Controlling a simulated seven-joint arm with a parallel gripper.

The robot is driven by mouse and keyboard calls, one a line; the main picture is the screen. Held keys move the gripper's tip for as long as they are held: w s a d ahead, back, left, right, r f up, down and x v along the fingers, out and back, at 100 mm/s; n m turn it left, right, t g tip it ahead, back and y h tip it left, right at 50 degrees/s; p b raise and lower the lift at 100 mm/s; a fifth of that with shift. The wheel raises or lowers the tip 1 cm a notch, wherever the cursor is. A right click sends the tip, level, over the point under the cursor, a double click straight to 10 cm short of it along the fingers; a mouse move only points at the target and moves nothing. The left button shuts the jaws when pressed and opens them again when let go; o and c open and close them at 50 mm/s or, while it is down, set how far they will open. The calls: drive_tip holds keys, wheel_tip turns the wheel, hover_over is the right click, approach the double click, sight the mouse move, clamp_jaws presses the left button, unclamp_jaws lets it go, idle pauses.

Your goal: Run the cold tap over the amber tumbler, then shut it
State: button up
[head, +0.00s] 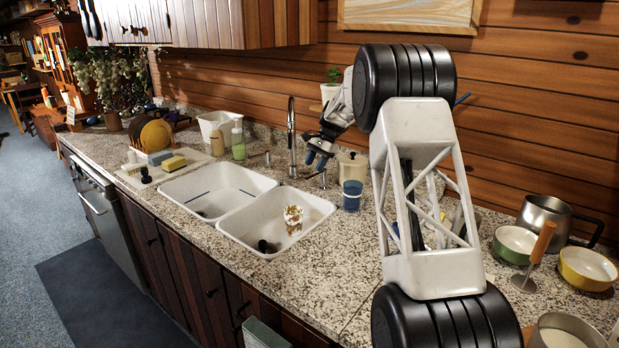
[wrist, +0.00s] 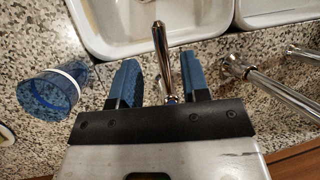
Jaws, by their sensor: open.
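The amber tumbler (head: 293,218), a small glass with brown-orange patches, is in the right basin of the double sink (head: 262,247). The chrome tap spout (head: 291,125) rises behind the sink; its base parts (wrist: 262,88) show at the right in the wrist view. A slim chrome tap lever (wrist: 161,52) stands between my blue fingers in the wrist view, apart from both. My gripper (head: 318,160) is open over the counter behind the right basin, and its fingers (wrist: 160,82) flank the lever. I cannot tell whether water runs.
A blue cup (head: 352,196) stands close to my gripper, also at the left in the wrist view (wrist: 45,97). A cream lidded canister (head: 352,165) is behind it. Soap bottle (head: 238,142), sponge (head: 174,164) and dish rack (head: 155,135) are left. Bowls (head: 586,268) and a steel pot (head: 545,216) are right.

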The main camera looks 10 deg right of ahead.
sight(309, 177)
drive_tip(key=shift+x, duration=2.85)
clamp_jaws()
